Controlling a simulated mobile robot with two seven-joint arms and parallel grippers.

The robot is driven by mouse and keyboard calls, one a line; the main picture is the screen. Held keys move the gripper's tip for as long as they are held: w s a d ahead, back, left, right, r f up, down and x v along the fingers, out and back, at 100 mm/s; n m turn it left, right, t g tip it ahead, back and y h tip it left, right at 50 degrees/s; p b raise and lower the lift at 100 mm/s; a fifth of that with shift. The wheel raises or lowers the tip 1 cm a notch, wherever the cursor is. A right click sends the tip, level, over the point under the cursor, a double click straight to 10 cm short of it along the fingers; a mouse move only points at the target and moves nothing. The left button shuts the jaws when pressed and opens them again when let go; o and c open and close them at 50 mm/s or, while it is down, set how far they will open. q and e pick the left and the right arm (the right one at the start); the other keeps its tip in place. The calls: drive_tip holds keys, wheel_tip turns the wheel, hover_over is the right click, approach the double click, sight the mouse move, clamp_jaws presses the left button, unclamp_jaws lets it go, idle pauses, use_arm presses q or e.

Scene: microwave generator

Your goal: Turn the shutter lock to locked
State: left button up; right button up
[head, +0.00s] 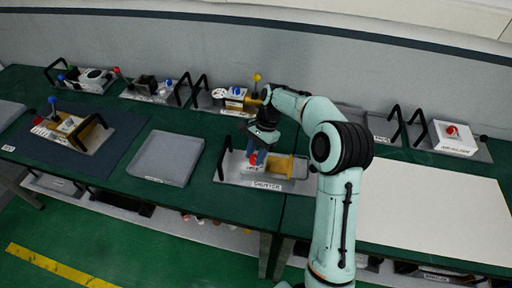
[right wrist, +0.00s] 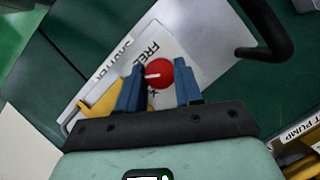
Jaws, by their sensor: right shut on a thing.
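The shutter plate (head: 230,168) is a light grey panel on the green bench, with a black handle at its left and a label on its front edge reading roughly "SHUTTER". Its lock is a round red knob (right wrist: 160,74) with a white pointer mark, on a white face with the word "FREE" beside it. The other marking is partly hidden by the fingers. My right gripper (head: 260,153) reaches down over the plate. Its blue fingers (right wrist: 160,68) stand on either side of the knob and are shut on it. My left gripper is not in view.
A bare grey tray (head: 165,158) lies to the left, and a dark mat with another handled panel (head: 72,132) further left. Several handled panels line the back. A black handle (right wrist: 265,45) stands close to the knob. A large white board (head: 435,210) lies at right.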

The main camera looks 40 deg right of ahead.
drive_tip(key=n, duration=0.1)
drive_tip(key=n+g+p, duration=0.1)
drive_tip(key=n, duration=0.1)
drive_tip(key=shift+w+a+r+n+h, duration=0.1)
drive_tip(key=shift+w+n+h, duration=0.1)
drive_tip(key=shift+n+h, duration=0.1)
drive_tip(key=shift+n+g+h, duration=0.3)
drive_tip(key=shift+n+g, duration=0.3)
drive_tip(key=shift+n, duration=0.9)
drive_tip(key=o, duration=1)
drive_tip(key=shift+s, duration=0.1)
drive_tip(key=shift+o, duration=0.2)
drive_tip(key=v, duration=1.2)
